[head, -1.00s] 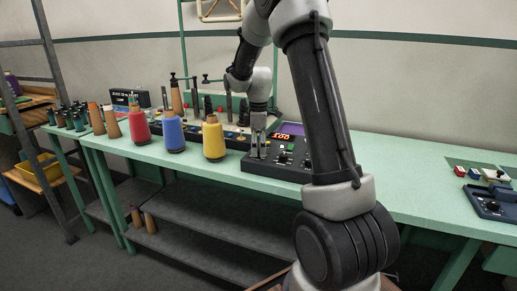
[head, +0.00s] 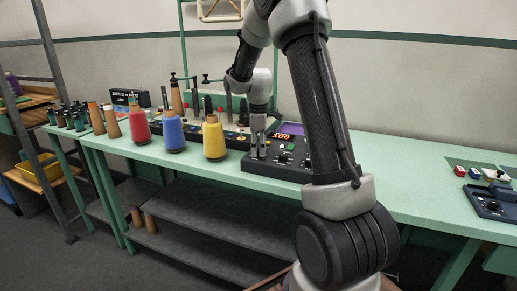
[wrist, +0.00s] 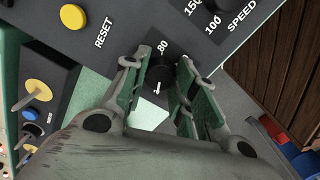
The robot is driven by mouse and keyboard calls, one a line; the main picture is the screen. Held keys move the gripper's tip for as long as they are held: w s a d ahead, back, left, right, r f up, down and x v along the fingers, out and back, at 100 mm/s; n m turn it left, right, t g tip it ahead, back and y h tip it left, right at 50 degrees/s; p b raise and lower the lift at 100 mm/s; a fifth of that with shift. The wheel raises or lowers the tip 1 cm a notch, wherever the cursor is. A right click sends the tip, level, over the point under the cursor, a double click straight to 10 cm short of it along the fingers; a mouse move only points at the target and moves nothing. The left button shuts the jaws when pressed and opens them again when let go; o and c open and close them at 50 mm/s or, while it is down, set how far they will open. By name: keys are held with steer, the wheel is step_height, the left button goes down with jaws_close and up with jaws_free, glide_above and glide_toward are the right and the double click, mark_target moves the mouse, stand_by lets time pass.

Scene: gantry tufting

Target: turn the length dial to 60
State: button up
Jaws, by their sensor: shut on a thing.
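My gripper (head: 258,152) points down at the left end of the dark control panel (head: 290,174) on the green bench. In the wrist view my gripper (wrist: 158,70) has its two green-padded fingers on either side of a small black dial (wrist: 160,76), and it is shut on it. The number 80 is printed beside this dial, and a small white mark shows on it. The dial's name and its other numbers are hidden, so I cannot read its setting.
The panel has a red lit display (head: 282,135). A yellow RESET button (wrist: 73,17) and a SPEED dial (wrist: 214,4) are near. Red (head: 138,128), blue (head: 171,132) and yellow (head: 213,140) thread cones stand left of the panel.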

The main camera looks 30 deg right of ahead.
steer(key=m, duration=0.5)
steer(key=shift+m, duration=0.3)
steer(key=m, duration=1.1)
steer(key=shift+m, duration=0.4)
steer(key=m, duration=0.5)
steer(key=shift+m, duration=0.3)
steer(key=o, duration=1.1)
steer(key=shift+c, duration=0.2)
